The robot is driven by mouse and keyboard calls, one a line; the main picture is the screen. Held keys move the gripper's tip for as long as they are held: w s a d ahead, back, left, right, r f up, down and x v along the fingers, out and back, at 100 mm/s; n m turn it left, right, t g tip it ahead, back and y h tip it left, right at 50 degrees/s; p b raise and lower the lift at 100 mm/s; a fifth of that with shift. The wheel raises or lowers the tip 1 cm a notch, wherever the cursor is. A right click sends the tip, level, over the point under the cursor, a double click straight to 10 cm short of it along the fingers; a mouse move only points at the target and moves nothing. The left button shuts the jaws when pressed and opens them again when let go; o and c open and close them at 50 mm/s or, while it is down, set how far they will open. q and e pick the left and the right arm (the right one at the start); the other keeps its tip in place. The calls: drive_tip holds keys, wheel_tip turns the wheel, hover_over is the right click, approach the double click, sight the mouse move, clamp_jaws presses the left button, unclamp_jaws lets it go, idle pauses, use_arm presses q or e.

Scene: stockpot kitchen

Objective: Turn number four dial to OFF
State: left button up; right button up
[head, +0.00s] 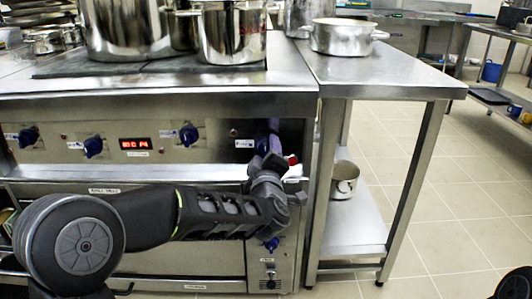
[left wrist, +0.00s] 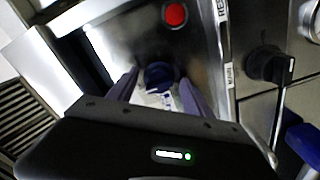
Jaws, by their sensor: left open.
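The stove's front panel (head: 60,149) carries a row of blue dials. The fourth from the left is largely hidden behind my left gripper (head: 272,140) in the head view. In the left wrist view, that dark blue dial (left wrist: 160,75) sits between the two purple fingers of my left gripper (left wrist: 158,94). The fingers are open, one on each side of it; I cannot tell whether they touch it. A white label lies beside the dial, too small to read. My right gripper is not in view.
Other dials (head: 93,147) and a red display (head: 135,143) lie to the left. A red button (left wrist: 175,15) is close to the dial. A lower blue knob (head: 272,243) is below my gripper. Steel pots (head: 232,35) stand on the stove; a steel table (head: 385,72) adjoins it.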

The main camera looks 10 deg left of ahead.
use_arm(q)
drive_tip(key=p+v, duration=0.2)
drive_tip(key=v, duration=0.5)
drive_tip(key=shift+s, duration=0.35)
drive_tip(key=shift+d, duration=0.1)
